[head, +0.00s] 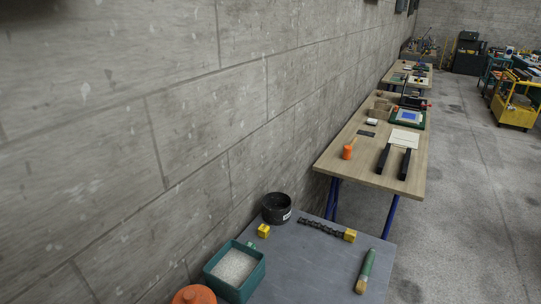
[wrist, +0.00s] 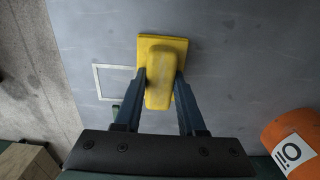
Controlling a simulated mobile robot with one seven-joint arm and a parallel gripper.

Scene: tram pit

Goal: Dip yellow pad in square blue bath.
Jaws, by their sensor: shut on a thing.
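The yellow pad (wrist: 179,48) shows in the wrist view, a square plate with a raised yellow grip (wrist: 159,92). My gripper (wrist: 160,96) is shut on this grip, one dark blue finger on each side. The plate lies beyond the fingertips over a grey surface; I cannot tell whether it touches it. My gripper is not in the head view. A square teal container (head: 256,279) with pale grainy contents stands on the near grey table (head: 310,270) in the head view.
A white square outline (wrist: 112,81) lies left of the pad. An orange labelled container (wrist: 290,138) is at lower right, a wooden block (wrist: 28,162) at lower left. The near table bears a black pot (head: 276,208), a chain (head: 322,229) and a green-handled brush (head: 366,268).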

